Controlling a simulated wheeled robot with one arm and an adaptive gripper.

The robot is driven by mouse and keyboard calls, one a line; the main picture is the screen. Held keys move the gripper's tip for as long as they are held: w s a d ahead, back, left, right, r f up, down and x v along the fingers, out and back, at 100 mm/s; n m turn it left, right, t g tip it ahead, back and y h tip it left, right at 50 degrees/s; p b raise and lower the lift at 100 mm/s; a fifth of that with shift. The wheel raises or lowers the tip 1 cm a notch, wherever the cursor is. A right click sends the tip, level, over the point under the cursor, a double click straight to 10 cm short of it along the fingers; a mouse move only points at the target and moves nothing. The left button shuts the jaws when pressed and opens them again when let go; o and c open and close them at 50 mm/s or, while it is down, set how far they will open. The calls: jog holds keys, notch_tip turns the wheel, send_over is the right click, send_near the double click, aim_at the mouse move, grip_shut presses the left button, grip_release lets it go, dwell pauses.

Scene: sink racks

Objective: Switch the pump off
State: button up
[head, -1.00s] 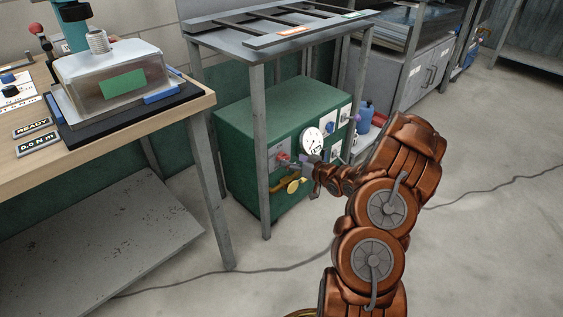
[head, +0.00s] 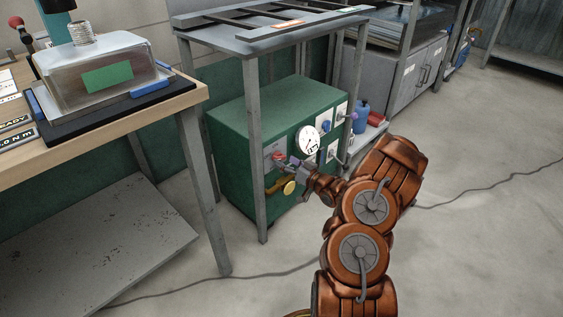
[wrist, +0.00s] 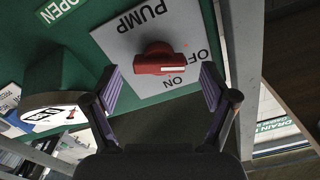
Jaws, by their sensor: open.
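The pump switch is a red knob (wrist: 160,60) on a grey plate (wrist: 118,42) marked PUMP, OFF and ON in the wrist view. I cannot tell which mark the knob points at. The plate is on the front of a green cabinet (head: 235,150) under a metal table. The knob shows small and red in the head view (head: 279,157). My gripper (wrist: 161,88) is open, with one purple-padded finger at each side of the knob and a gap on both sides. In the head view its fingers (head: 293,163) are close to the cabinet front, too small to make out clearly.
A round white gauge (head: 307,140) and a yellow handle (head: 290,187) are on the cabinet front near the knob. A metal table leg (head: 256,150) stands close at the left. A cable (head: 230,271) lies on the open floor.

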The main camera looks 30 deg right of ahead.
jog(key=shift+b+x, duration=0.3)
jog(key=shift+x, duration=0.85)
jog(key=shift+c, duration=0.2)
jog(key=c, duration=1.1)
jog(key=n+p, duration=0.2)
jog(key=p, duration=0.1)
jog(key=shift+r+n, duration=0.2)
jog(key=shift+n, duration=0.1)
jog(key=shift+f+n+p, duration=0.2)
jog(key=shift+n+p, duration=0.25)
jog(key=shift+n, duration=0.55)
jog(key=o, duration=1.1)
jog(key=shift+o, duration=0.2)
